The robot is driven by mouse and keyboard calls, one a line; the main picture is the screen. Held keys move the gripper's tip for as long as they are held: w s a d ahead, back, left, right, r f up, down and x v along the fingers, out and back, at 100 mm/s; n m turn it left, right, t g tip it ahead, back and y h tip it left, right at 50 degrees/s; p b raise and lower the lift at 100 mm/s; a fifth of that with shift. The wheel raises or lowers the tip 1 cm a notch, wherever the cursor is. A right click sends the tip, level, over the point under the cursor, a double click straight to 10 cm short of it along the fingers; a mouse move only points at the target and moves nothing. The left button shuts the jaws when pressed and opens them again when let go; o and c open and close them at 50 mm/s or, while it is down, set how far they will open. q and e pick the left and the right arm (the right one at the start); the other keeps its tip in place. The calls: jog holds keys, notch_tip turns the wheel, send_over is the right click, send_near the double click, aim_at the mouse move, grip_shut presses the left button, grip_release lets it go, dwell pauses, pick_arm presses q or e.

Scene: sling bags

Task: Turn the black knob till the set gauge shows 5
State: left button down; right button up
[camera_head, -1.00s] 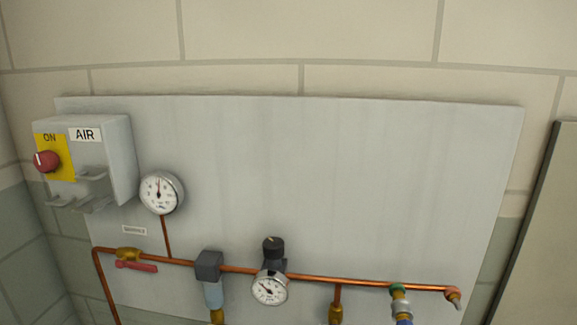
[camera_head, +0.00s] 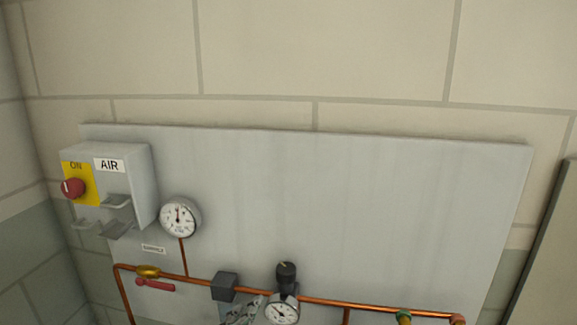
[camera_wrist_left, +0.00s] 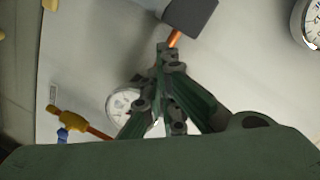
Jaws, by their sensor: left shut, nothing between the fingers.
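The black knob (camera_head: 286,270) stands on top of the regulator on the copper pipe in the head view. The set gauge (camera_head: 282,311) is just below it, partly cut by the bottom edge; its number is too small to read. My left gripper (camera_head: 256,302) shows at the bottom edge, left of the set gauge and below the knob, apart from the knob. In the left wrist view its dark fingers (camera_wrist_left: 167,52) are shut together and empty. The black knob cannot be made out there. My right gripper is not in view.
A grey filter block (camera_head: 224,287) is left of the regulator. The supply gauge (camera_head: 180,217), red-handled valve (camera_head: 155,284) and AIR switch box (camera_head: 130,180) are further left. The backboard (camera_head: 370,215) above the pipe is bare.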

pick_arm(q)
jog(key=d+r+m+t+h, duration=0.1)
jog(key=d+r+m+h, duration=0.6)
jog(key=r, duration=0.4)
jog(key=d+r+m+t+h, duration=0.2)
jog(key=d+r+m+h, duration=0.3)
jog(key=d+r+m, duration=0.45)
jog(key=s+d+r+m+g+h, duration=0.75)
jog(key=m+g, duration=0.25)
jog(key=m, duration=0.5)
jog(key=s+d+f+m+g+y, duration=0.2)
jog(key=s+d+f+m+g, duration=0.15)
jog(key=m+g, duration=0.5)
jog(key=s+d+f+m+g+y, duration=0.2)
jog(key=s+d+m+g, duration=0.25)
jog(key=m, duration=0.65)
jog(key=m+t+y, duration=0.7)
jog(key=m+y, duration=0.3)
jog(key=y, duration=0.8)
send_near(286, 272)
jog(key=f+b, duration=0.1)
jog(key=f, duration=0.1)
jog(key=f+b, duration=0.2)
jog(key=f, duration=0.1)
jog(key=d+f+b, duration=0.1)
jog(key=f+b, duration=0.1)
jog(key=shift+f, duration=0.2)
jog(key=shift+a+f, duration=0.1)
jog(key=shift+f, duration=0.1)
